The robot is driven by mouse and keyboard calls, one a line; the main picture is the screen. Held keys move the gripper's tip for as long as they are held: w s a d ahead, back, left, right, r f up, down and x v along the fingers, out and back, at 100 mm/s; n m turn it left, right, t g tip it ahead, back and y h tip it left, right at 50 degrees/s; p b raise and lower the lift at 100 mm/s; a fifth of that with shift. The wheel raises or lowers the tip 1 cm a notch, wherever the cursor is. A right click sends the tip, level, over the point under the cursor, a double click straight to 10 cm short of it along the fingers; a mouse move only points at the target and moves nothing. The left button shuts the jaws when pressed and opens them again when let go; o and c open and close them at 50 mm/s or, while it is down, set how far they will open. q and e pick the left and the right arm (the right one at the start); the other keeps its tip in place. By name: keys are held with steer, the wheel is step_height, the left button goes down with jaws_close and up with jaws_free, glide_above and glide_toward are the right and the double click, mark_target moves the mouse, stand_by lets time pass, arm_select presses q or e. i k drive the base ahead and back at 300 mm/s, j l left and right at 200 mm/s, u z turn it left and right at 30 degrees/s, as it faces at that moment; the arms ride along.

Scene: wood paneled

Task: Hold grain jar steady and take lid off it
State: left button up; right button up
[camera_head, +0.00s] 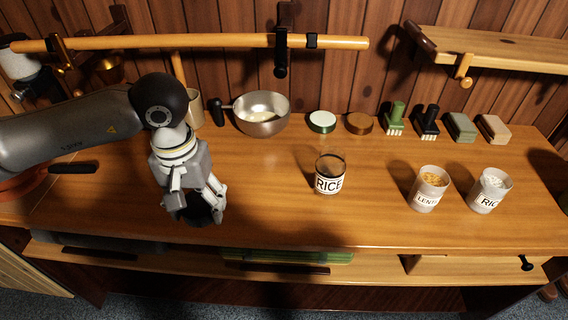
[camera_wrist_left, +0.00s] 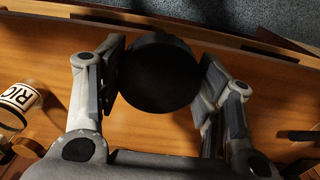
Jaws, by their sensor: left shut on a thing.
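The grain jar (camera_head: 329,176) is a small clear jar with a white RICE label. It stands upright on the wooden counter near the middle, and its top looks open and dark inside. It also shows at the left edge of the left wrist view (camera_wrist_left: 18,98). My left gripper (camera_head: 197,203) is to the left of the jar, apart from it, pointing down near the counter's front. Its fingers are shut on a round black lid (camera_wrist_left: 158,76), which shows between them in the wrist view. My right gripper is not in view.
White canisters of lentils (camera_head: 428,190) and rice (camera_head: 489,191) stand at right. A rail (camera_head: 200,41) crosses above. Counter around the jar is clear.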

mark_target(330, 164)
steer(key=i+l+u, duration=0.2)
steer(key=l, duration=1.15)
steer(key=i, duration=0.25)
